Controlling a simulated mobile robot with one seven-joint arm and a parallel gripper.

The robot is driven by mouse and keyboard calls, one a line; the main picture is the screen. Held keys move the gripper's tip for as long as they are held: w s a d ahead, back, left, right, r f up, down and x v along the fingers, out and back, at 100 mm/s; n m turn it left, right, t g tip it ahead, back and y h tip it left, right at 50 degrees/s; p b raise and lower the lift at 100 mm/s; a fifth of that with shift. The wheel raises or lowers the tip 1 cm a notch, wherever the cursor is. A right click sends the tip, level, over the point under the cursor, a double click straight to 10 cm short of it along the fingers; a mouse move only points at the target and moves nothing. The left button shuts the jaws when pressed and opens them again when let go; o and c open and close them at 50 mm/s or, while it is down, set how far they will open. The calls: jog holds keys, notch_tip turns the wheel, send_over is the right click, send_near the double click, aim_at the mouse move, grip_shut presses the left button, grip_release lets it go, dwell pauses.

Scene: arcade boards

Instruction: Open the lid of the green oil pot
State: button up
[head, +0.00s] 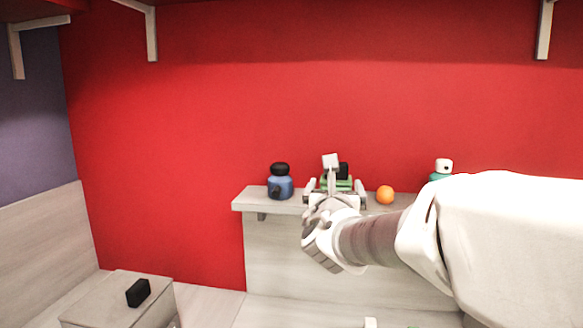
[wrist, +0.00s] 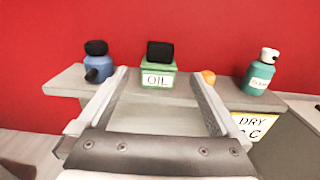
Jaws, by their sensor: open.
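The green oil pot (wrist: 157,78) stands on a pale shelf, with an "OIL" label on its front and a black lid (wrist: 160,51) on top. The lid looks seated on the pot. In the head view the green pot (head: 343,184) is partly hidden behind my gripper (head: 335,188). In the wrist view my gripper (wrist: 162,82) is open and empty, its two fingers pointing toward the shelf on either side of the pot's line. The pot appears beyond the fingertips; I cannot tell the exact gap.
A blue jar (head: 280,183) with a black top stands left of the pot. An orange ball (head: 385,195) and a teal bottle (wrist: 257,75) with a white cap stand to the right. The shelf (head: 250,201) meets a red wall. A black block (head: 138,292) lies on a low box (head: 105,293).

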aim_at(336, 179)
jog(key=w+d, duration=0.1)
jog(key=w, duration=0.4)
jog(key=w+d+p, duration=0.1)
jog(key=w, duration=0.4)
jog(key=w+d+p, duration=0.1)
jog(key=w, duration=0.5)
jog(key=shift+d, duration=0.15)
jog(key=shift+c, duration=0.2)
grip_shut()
